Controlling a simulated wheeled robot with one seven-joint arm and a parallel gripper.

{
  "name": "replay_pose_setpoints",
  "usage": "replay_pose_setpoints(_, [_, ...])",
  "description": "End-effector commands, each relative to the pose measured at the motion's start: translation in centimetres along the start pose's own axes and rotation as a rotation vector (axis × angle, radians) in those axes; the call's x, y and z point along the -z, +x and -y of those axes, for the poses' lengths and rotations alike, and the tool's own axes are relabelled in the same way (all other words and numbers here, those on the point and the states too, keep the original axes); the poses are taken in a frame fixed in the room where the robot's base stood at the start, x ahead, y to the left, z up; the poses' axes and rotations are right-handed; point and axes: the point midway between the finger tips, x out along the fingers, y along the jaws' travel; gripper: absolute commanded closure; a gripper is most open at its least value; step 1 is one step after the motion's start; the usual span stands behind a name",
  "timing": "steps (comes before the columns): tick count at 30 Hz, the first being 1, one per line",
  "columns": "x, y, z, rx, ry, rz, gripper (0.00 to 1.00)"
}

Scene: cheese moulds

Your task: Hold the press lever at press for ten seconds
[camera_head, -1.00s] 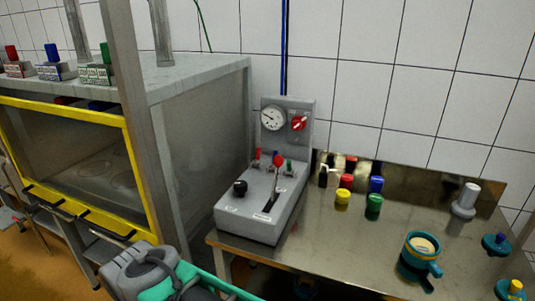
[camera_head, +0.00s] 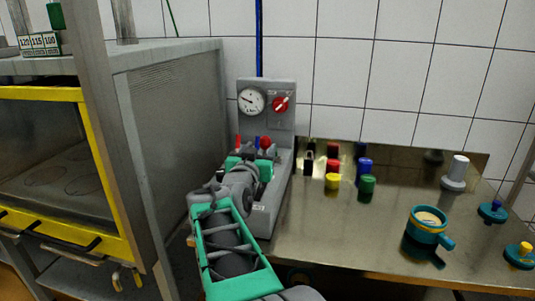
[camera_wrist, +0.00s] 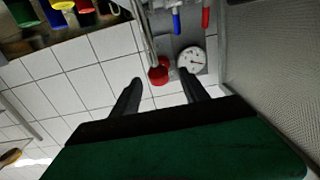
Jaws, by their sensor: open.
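The grey press unit (camera_head: 283,178) stands at the left end of the metal table, with a round gauge (camera_head: 251,101) and a red dial (camera_head: 280,105) on its upright panel. The lever's red ball knob (camera_head: 265,142) shows just above my gripper. In the wrist view the red knob (camera_wrist: 158,75) and its metal rod (camera_wrist: 143,28) lie between the lines of the two dark fingers. My gripper (camera_wrist: 162,88) is open, with the fingers on either side of the knob; no contact is visible. My arm hides the lever's base and slot in the head view.
Small red and blue pegs stand beside the lever. Several coloured knobs, including a green one (camera_head: 367,185), stand right of the press. A teal cup (camera_head: 428,227) and a grey post (camera_head: 456,172) are farther right. A yellow-framed cabinet (camera_head: 117,185) stands close on the left.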

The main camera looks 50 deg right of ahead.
Motion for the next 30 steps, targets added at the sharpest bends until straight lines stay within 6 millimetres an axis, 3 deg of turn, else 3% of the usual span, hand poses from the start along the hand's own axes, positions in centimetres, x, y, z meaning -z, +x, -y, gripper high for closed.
replay_pose_setpoints(10, [0.6, 5.8, -0.6, -0.013, -0.001, -0.014, 0.47])
replay_pose_setpoints(15, [0.6, 7.7, -0.5, -0.009, -0.001, -0.014, 0.47])
replay_pose_setpoints(23, [0.6, 7.8, -0.5, -0.007, 0.0, -0.015, 0.48])
replay_pose_setpoints(30, [0.6, 7.8, -0.4, -0.007, 0.0, -0.015, 0.68])
